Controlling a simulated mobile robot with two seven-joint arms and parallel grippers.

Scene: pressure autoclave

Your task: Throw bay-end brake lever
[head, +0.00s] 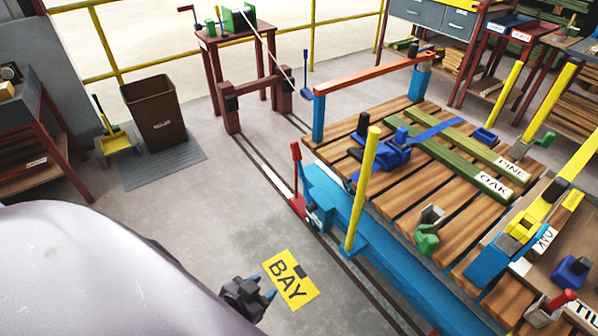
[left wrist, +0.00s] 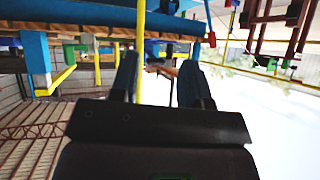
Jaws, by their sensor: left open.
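A lever with a red handle (head: 296,153) stands upright on a red base beside the floor rail, at the near end of the blue cart (head: 345,205). A yellow "BAY" sign (head: 291,279) lies on the floor nearby. My left gripper (head: 262,289) is open and empty over the floor at the sign's left edge, apart from the lever and below left of it in the picture. In the left wrist view the two fingers (left wrist: 160,82) stand apart, and the picture is upside down. A small red handle there, right of the fingers, looks like the same lever. My right gripper is not in view.
A yellow post (head: 363,190) rises from the cart just right of the lever. The cart's slatted deck (head: 400,190) carries green planks and clamps. A brown bin (head: 160,115) and a red-legged table (head: 225,40) stand farther back. The floor between gripper and lever is clear.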

